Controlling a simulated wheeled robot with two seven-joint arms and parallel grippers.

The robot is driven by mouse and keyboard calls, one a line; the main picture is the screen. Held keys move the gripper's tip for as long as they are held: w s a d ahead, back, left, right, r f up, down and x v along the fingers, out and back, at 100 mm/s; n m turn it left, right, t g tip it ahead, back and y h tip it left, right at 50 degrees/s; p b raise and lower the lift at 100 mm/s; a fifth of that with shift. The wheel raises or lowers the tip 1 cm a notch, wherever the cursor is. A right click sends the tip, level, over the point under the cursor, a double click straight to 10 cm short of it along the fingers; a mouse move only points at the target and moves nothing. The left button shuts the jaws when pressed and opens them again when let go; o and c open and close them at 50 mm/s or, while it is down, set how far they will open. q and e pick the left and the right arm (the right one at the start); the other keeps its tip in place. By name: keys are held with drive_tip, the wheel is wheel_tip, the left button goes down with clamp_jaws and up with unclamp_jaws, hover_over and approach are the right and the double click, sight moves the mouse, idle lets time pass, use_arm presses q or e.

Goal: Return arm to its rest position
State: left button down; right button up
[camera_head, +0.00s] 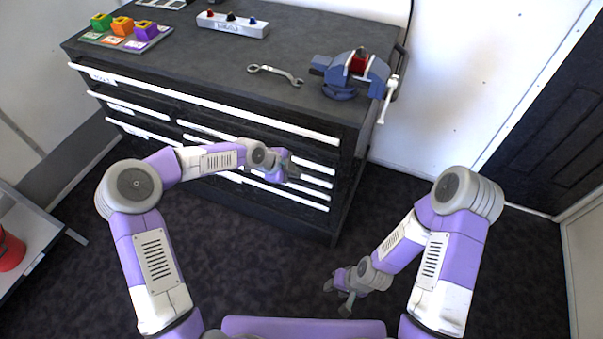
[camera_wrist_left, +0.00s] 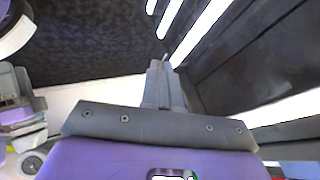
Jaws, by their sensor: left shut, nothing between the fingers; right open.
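My left gripper (camera_head: 292,172) is in front of the drawer fronts of the dark tool cabinet (camera_head: 225,70), below its top. In the left wrist view my left gripper (camera_wrist_left: 162,72) shows with its fingers together and nothing between them. From the head view I cannot tell whether it touches the cabinet. My right gripper (camera_head: 338,297) is lower, over the dark floor, with its fingers apart and empty.
On the cabinet top are a blue vise (camera_head: 350,76) holding a red piece, a wrench (camera_head: 275,74), a white block with knobs (camera_head: 233,24) and coloured cubes (camera_head: 121,26). A red bucket (camera_head: 10,250) stands at the left. The dark floor (camera_head: 265,265) between my arms is clear.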

use_arm(q)
drive_tip(key=shift+v, duration=0.8)
use_arm(e)
drive_tip(key=shift+r, duration=0.2)
use_arm(q)
drive_tip(key=shift+s+f, duration=0.1)
drive_tip(key=s+d+f+n+g+p, duration=0.1)
drive_tip(key=s+f+n+g+p, duration=0.1)
drive_tip(key=s+f+n, duration=1.15)
drive_tip(key=s+a+f+n+y, duration=0.1)
drive_tip(key=s+a+n, duration=0.2)
drive_tip(key=s+n, duration=0.2)
drive_tip(key=s+a+f+n+g+y, duration=0.1)
drive_tip(key=s+n, duration=0.4)
drive_tip(key=s, duration=0.5)
drive_tip(key=shift+s+a+f+p, duration=0.3)
drive_tip(key=shift+a+f+p, duration=0.1)
drive_tip(key=shift+a, duration=0.5)
use_arm(e)
wheel_tip(320, 180, up, 3)
drive_tip(key=shift+f, duration=0.2)
drive_tip(key=shift+c, duration=0.4)
